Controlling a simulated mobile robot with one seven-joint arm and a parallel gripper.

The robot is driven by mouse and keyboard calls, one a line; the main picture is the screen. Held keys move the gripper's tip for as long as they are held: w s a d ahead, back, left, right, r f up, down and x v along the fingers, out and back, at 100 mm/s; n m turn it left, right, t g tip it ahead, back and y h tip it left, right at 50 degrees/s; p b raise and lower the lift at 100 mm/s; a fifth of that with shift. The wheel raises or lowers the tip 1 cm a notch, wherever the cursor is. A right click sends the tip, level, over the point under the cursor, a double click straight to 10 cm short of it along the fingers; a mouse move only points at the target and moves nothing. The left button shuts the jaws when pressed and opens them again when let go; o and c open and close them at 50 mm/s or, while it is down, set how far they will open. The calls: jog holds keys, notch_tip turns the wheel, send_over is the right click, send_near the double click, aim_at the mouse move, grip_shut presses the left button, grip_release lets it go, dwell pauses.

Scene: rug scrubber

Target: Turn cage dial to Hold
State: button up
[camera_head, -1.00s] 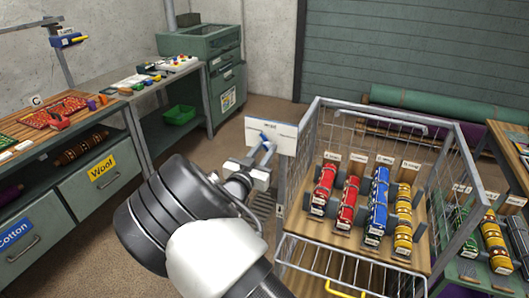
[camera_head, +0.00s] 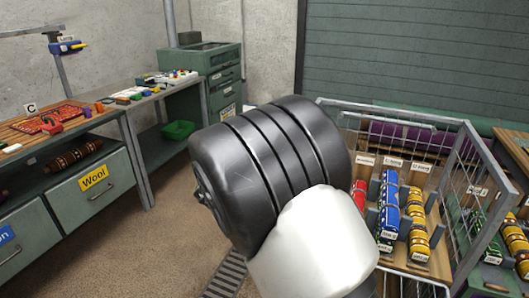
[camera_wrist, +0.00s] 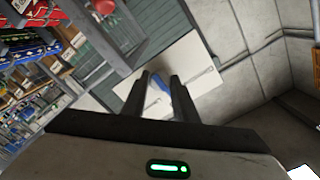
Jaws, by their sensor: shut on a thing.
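The cage dial shows in the wrist view as a blue pointer handle (camera_wrist: 158,84) on a white plate (camera_wrist: 185,75). My gripper (camera_wrist: 160,88) has its two dark fingers around the blue handle and is shut on it. The plate's lettering is too small to read, so I cannot tell which mark the dial points to. In the head view my arm hides the dial, its plate and my gripper. The wire cage (camera_head: 398,113) stands at the right of my arm.
Rolled rugs in blue (camera_head: 390,205) and yellow (camera_head: 417,225) lie inside the cage. A workbench with a Wool drawer (camera_head: 93,185) stands at the left. A green bin (camera_head: 178,130) sits on a low shelf. Bare floor (camera_head: 150,235) lies between bench and arm.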

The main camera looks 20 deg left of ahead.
jog(key=shift+m+b, duration=0.55)
jog(key=shift+m, duration=0.05)
jog(key=o, duration=1.1)
jog(key=shift+c, duration=0.2)
jog(key=s+a, duration=0.1)
jog(key=s, duration=1.6)
jog(key=shift+s+a, duration=0.15)
jog(key=shift+s, duration=0.05)
